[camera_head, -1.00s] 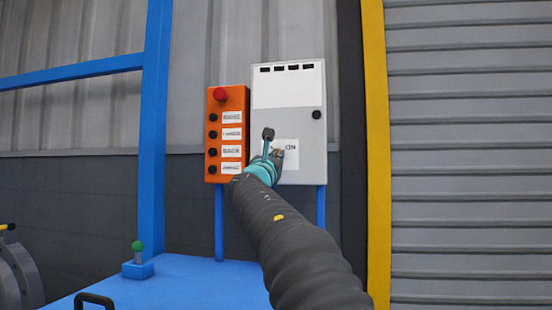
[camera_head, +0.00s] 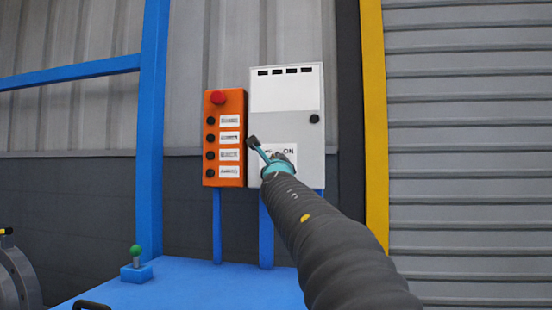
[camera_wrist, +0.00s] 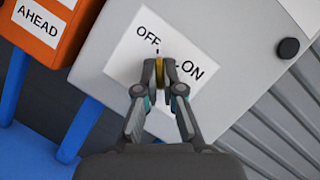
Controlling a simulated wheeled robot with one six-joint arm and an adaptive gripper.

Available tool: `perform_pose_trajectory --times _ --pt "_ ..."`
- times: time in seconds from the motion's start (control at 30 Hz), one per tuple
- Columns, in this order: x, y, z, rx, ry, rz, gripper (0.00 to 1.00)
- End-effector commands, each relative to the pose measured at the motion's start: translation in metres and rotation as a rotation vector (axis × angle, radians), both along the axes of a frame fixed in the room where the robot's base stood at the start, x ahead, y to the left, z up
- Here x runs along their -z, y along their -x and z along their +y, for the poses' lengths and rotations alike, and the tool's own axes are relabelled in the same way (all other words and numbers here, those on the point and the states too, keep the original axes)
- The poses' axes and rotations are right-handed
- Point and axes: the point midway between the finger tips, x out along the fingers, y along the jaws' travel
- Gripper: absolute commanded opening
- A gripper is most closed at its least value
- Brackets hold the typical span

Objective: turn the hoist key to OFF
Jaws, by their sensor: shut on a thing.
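The hoist key is a small brass-coloured piece (camera_wrist: 160,68) on a white label (camera_wrist: 128,58) of the grey box. In the wrist view it stands between the words OFF and ON, with a small dark mark just above it near OFF. My gripper (camera_wrist: 160,78) is shut on the key, a fingertip on each side. The fingers hide the label's lower middle. In the head view my wrist covers the key and most of the label; only ON shows clearly. The wrist is tilted to the left there.
An orange button box (camera_head: 226,140) with a red knob hangs just left of the grey box (camera_head: 287,95). A black round knob (camera_head: 314,119) sits on the grey box's right side. Blue posts and a yellow column (camera_head: 374,110) stand nearby.

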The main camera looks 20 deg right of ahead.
Motion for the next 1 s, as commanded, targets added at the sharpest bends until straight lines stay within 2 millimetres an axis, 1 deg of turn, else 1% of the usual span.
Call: perform_pose_trajectory --times 0.03,0.3,0.8,0.83,0.87,0.9,1.0 --pt "-0.0039 0.001 -0.0007 0.003 0.021 0.01 0.0" --pt "-0.0032 0.001 -0.0007 0.002 0.086 0.054 0.0" --pt "-0.0029 0.0011 -0.0007 0.002 0.098 0.061 0.0" --pt "-0.0029 0.0011 -0.0006 0.002 0.098 0.061 0.14" --pt "-0.0029 0.0011 -0.0006 0.002 0.098 0.061 0.21" --pt "-0.0027 0.001 -0.0006 0.001 0.097 0.061 0.31" --pt "-0.002 0.0007 -0.0005 0.001 0.097 0.062 0.31"
